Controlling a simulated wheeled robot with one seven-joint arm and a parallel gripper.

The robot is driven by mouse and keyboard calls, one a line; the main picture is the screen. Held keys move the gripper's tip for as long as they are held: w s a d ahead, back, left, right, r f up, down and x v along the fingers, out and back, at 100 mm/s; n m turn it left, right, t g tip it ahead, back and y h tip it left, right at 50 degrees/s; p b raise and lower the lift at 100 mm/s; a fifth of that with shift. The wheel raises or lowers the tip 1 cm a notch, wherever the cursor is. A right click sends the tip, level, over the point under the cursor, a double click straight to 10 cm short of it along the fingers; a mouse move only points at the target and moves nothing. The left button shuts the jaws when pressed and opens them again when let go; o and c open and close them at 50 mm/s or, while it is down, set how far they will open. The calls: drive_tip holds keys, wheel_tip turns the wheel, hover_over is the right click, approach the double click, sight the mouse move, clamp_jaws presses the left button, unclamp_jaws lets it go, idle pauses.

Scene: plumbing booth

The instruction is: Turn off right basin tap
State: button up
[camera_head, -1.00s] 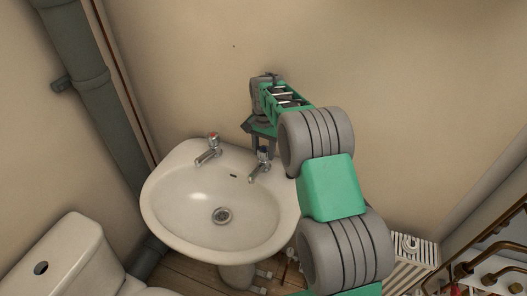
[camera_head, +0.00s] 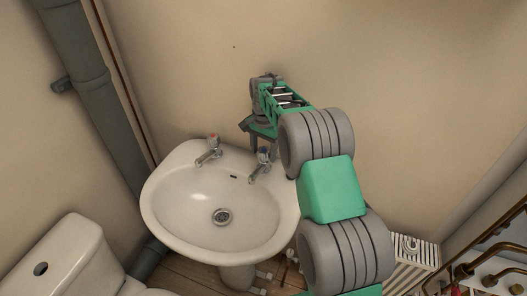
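The right basin tap (camera_head: 261,167) is chrome with a blue-marked head and stands at the back right of the white basin (camera_head: 165,222). No water stream can be made out below it. My gripper (camera_head: 254,142) points down just behind and above the tap head, close to the wall. Its fingers are small and partly hidden, so I cannot tell their gap or whether they touch the tap. The left tap (camera_head: 208,152), with a red-marked head, stands apart to the left.
A white toilet cistern (camera_head: 70,262) is at the lower left. A grey-green pipe (camera_head: 85,85) runs down the left wall. A white radiator (camera_head: 415,262) and copper pipes (camera_head: 490,258) are at the lower right. The basin bowl is clear.

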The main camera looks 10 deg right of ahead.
sight(264, 151)
drive_tip(key=shift+o, duration=0.4)
wheel_tip(264, 151, up, 8)
drive_tip(key=shift+f+b, duration=0.15)
drive_tip(key=shift+b, duration=0.4)
drive_tip(key=shift+s+r, duration=0.25)
drive_tip(key=shift+r, duration=0.1)
drive_tip(key=s+r+n+t, duration=0.2)
drive_tip(key=s+r+n, duration=0.3)
drive_tip(key=s, duration=0.7)
drive_tip(key=s+f+n, duration=0.1)
drive_tip(key=s+n, duration=0.1)
drive_tip(key=s, duration=0.6)
drive_tip(key=s+f+n+t, duration=0.1)
drive_tip(key=s+f+n, duration=0.1)
drive_tip(key=s, duration=0.7)
drive_tip(key=shift+a+f, duration=0.2)
drive_tip(key=shift+f, duration=0.1)
